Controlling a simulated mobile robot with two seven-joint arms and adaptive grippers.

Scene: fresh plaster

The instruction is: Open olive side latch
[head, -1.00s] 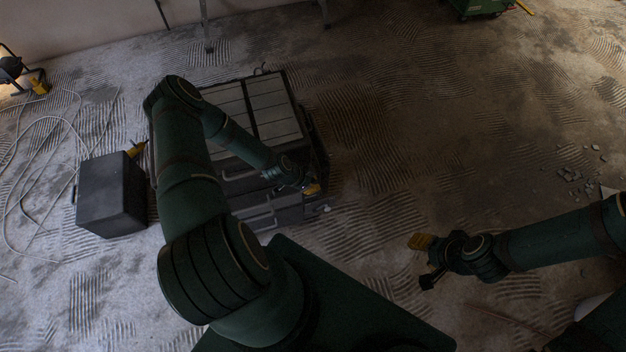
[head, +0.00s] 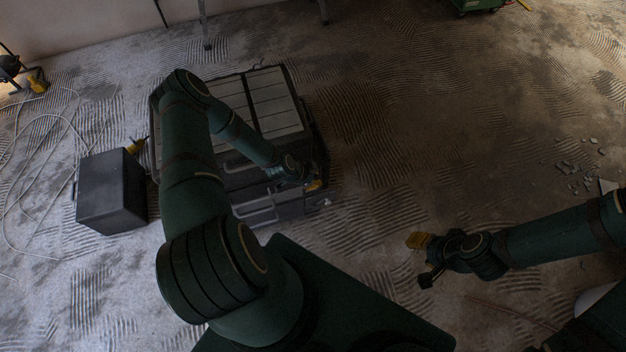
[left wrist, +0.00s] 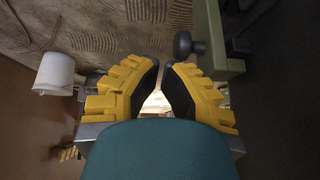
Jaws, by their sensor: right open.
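A large grey case with pale lid panels (head: 262,105) stands on the floor left of centre in the head view. My left arm crosses it, and my left gripper (head: 313,185) is low at the case's front right corner, partly hidden by the wrist. In the left wrist view, the yellow fingers with black pads (left wrist: 163,66) have tips close together with a narrow gap, and no held thing shows. An olive upright part (left wrist: 212,35) with a dark round knob (left wrist: 186,44) is just right of the tips. I cannot tell for sure that it is the latch. My right gripper (head: 420,260) is open and empty, far from the case.
A dark box (head: 108,190) stands left of the case, with pale cable (head: 45,120) looped on the floor beyond it. Rubble (head: 580,175) lies at the right. A green container (head: 478,5) is at the back. The ridged floor right of the case is clear.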

